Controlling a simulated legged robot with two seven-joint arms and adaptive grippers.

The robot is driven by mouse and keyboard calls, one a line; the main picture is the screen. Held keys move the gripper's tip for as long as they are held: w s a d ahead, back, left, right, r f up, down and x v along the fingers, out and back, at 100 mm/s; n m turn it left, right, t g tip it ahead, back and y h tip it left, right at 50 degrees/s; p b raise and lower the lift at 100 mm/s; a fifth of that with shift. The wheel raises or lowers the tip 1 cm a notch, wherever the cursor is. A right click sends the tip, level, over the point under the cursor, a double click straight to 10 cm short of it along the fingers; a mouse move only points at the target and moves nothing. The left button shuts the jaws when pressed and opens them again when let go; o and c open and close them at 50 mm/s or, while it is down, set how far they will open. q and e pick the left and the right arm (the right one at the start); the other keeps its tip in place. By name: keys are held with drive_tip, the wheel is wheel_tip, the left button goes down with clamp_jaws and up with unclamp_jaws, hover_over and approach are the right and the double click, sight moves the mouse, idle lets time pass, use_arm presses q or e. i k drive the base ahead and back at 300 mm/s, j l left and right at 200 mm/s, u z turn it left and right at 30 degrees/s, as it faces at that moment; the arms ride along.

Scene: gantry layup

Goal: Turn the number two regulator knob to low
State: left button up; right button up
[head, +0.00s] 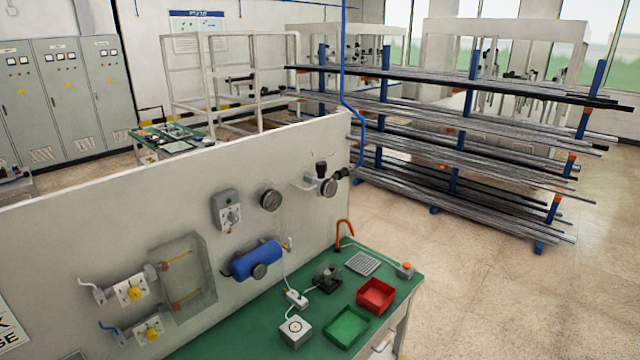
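Two white plates with yellow knobs sit one above the other on the low wall at the lower left, an upper yellow knob (135,293) and a lower yellow knob (152,333). Each has a pipe fitting on its left. A grey box with a dial (229,216) is mounted further right on the wall, beside a round dark gauge (270,200). A fitting with a black top and round face (328,187) is near the wall's right end. No number markings are readable, so I cannot tell which is regulator number two or its setting. Neither gripper is in view.
A translucent box (183,272) stands out beside the yellow knobs. A blue cylinder (255,259) is mounted right of it. Below is a green bench (402,290) with a red tray (375,297), a green tray (347,328) and small devices. Open floor lies right.

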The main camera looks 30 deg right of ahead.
sight(321, 167)
drive_tip(key=i+l, duration=0.1)
drive_tip(key=l, duration=0.55)
drive_tip(key=i+l, duration=0.1)
drive_tip(key=l, duration=0.6)
